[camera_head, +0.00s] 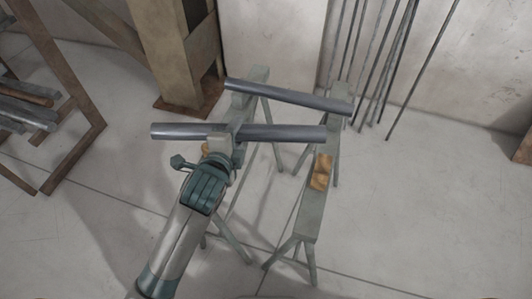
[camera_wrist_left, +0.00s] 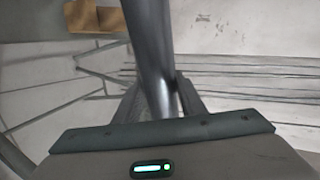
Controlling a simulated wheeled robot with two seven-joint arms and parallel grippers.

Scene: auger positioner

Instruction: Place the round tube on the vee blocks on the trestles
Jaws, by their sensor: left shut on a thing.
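My left gripper (camera_head: 236,138) is shut on a grey round tube (camera_head: 282,133), near the tube's middle. The tube is held roughly level, running left to right over the trestles. In the left wrist view the tube (camera_wrist_left: 150,45) runs away from between the fingers (camera_wrist_left: 160,98). A wooden vee block (camera_head: 321,173) sits on the right trestle (camera_head: 311,212), nearer than the tube's right end. It seems to be the wooden block (camera_wrist_left: 95,18) at the wrist view's top left. A second wooden block (camera_head: 205,149) is mostly hidden behind my gripper. The left trestle (camera_head: 259,74) is partly covered by tube and arm.
Another grey tube (camera_head: 290,97) lies across the far ends of both trestles. A timber post (camera_head: 185,50) stands behind at left. Thin rods (camera_head: 408,60) lean on the wall. The floor at right is clear.

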